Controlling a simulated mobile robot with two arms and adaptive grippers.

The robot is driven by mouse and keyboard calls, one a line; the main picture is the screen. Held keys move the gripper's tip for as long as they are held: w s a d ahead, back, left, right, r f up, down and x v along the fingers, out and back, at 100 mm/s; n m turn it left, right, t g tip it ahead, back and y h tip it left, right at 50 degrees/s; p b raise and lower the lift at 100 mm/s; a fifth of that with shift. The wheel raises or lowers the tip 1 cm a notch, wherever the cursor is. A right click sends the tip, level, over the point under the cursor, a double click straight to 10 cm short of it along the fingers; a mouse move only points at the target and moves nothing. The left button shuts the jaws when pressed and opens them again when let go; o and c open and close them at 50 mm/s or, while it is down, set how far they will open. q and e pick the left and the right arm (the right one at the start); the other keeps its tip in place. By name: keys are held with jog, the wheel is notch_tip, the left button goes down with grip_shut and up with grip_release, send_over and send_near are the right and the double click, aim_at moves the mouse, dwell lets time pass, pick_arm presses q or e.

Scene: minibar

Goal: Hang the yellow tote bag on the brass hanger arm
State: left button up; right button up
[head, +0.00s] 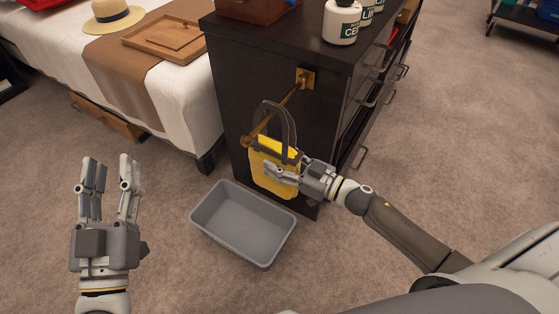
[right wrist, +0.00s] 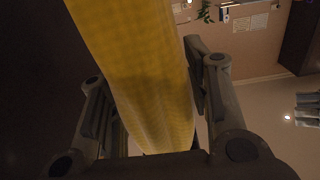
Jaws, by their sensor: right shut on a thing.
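The yellow tote bag (head: 272,177) with dark grey handles is upright against the side of the dark cabinet. My right gripper (head: 284,176) is shut on the bag's body; in the right wrist view the yellow fabric (right wrist: 135,70) fills the space between its fingers. The brass hanger arm (head: 272,118) sticks out from a square plate on the cabinet side and ends in a round knob near the bag's handles. The handle loops rise beside and above the arm; I cannot tell whether the arm passes through them. My left gripper (head: 106,175) is open and empty, away at the left.
A grey plastic bin (head: 243,222) stands on the carpet below and left of the bag. The dark cabinet (head: 236,95) holds white bottles (head: 341,22) on top. A bed with a wooden tray (head: 163,40) and a straw hat (head: 113,15) is at upper left.

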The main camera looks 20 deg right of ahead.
jog(key=shift+r, duration=0.1)
jog(key=o, duration=1.3)
jog(key=shift+s+d, duration=0.1)
jog(key=shift+s, duration=0.1)
jog(key=v, duration=1.1)
jog(key=shift+s+d, duration=0.2)
jog(key=shift+d, duration=0.05)
